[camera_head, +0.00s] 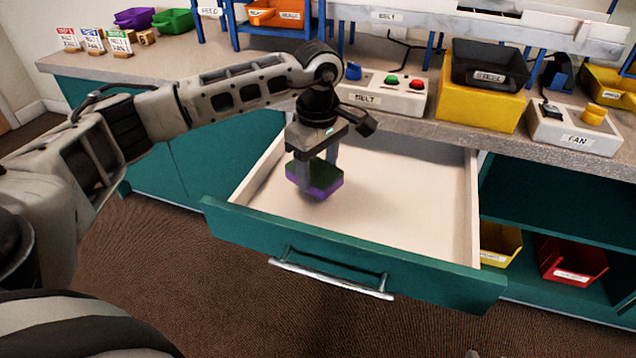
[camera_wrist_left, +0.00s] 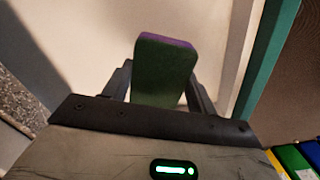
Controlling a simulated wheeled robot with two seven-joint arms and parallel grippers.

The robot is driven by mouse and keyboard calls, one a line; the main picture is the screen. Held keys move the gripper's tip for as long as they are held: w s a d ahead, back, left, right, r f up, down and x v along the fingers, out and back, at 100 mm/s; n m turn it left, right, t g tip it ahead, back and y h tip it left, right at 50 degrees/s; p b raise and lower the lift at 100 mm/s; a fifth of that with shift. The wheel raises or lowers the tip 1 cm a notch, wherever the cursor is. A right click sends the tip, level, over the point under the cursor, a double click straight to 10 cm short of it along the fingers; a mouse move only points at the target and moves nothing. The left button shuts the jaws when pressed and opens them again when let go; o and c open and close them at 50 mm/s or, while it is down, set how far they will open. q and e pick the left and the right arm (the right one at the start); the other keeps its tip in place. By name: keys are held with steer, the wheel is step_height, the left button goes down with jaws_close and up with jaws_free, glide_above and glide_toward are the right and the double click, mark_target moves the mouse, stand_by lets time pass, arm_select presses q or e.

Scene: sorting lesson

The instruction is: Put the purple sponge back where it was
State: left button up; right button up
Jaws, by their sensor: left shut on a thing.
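The purple sponge (camera_head: 328,182) has a dark green scouring top and a purple lower body. My left gripper (camera_head: 318,176) is shut on it and holds it over the left part of the open drawer (camera_head: 400,205). I cannot tell for sure whether the sponge touches the drawer floor. In the left wrist view the sponge (camera_wrist_left: 165,72) stands out between the two fingers (camera_wrist_left: 160,88), green face toward the camera with a purple edge. The drawer is pale inside, with a teal front and a metal handle (camera_head: 330,280).
The counter above holds a BELT button box (camera_head: 385,92), a black STEEL bin (camera_head: 488,68) on a yellow block and a FAN box (camera_head: 575,130). Purple and green bins stand at the back left. Yellow and red bins (camera_head: 570,262) sit on the shelf right of the drawer. The drawer's right side is empty.

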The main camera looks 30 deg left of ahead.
mark_target(318, 181)
arm_select(q)
steer(key=shift+w+f, duration=0.15)
steer(key=shift+f, duration=0.1)
step_height(318, 181, down, 3)
steer(key=shift+w+a+f+b, duration=0.1)
steer(key=shift+a+f+b, duration=0.1)
steer(key=shift+b, duration=0.5)
arm_select(e)
steer(key=shift+s+a+r+t+y, duration=0.1)
steer(key=shift+a+r+t+y, duration=0.2)
steer(key=shift+r, duration=0.25)
steer(key=shift+f, duration=0.1)
arm_select(q)
steer(key=o, duration=0.9)
steer(key=shift+f, duration=0.1)
steer(key=shift+o, duration=0.2)
arm_select(e)
steer(key=shift+d, duration=0.1)
